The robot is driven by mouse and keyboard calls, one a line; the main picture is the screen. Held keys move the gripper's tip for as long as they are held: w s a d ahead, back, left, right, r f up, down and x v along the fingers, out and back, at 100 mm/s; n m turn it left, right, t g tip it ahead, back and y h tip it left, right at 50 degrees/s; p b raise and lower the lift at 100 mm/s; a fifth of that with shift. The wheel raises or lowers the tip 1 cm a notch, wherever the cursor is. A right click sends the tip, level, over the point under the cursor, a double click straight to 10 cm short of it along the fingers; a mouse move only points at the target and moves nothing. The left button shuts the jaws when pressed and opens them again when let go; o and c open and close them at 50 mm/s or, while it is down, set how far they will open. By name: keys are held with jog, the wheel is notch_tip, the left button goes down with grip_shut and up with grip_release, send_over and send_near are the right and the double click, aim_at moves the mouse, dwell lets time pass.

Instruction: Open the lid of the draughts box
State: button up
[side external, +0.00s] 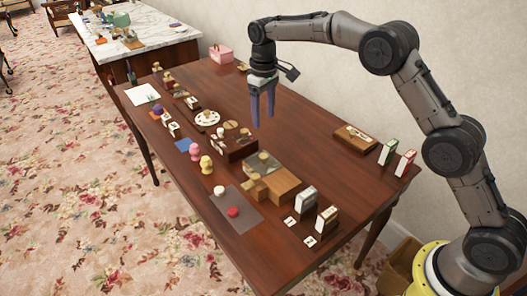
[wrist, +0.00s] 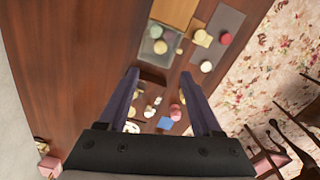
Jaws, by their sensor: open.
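A light-brown wooden box (side external: 281,186) that looks like the draughts box stands on the dark table; it also shows at the top of the wrist view (wrist: 176,11). Beside it is a grey-green, glassy tray-like part (wrist: 151,48) with round pieces; I cannot tell whether it belongs to the box. A grey mat (side external: 240,218) with a red and a white disc lies in front. My gripper (side external: 263,112) points down above the table, open and empty, behind and apart from the box. Its two fingers also show in the wrist view (wrist: 159,75).
A dark brown box (side external: 238,151) with small pieces stands near my gripper. White-faced blocks (side external: 304,199) stand at the near edge, and a flat wooden case (side external: 354,138) lies at the wall side. The table's (side external: 307,129) wall side is mostly clear.

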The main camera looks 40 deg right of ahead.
aim_at(263, 156)
notch_tip(263, 156, down, 14)
jog(key=shift+r, duration=0.1)
dwell(0.5)
grip_shut()
dwell(1.3)
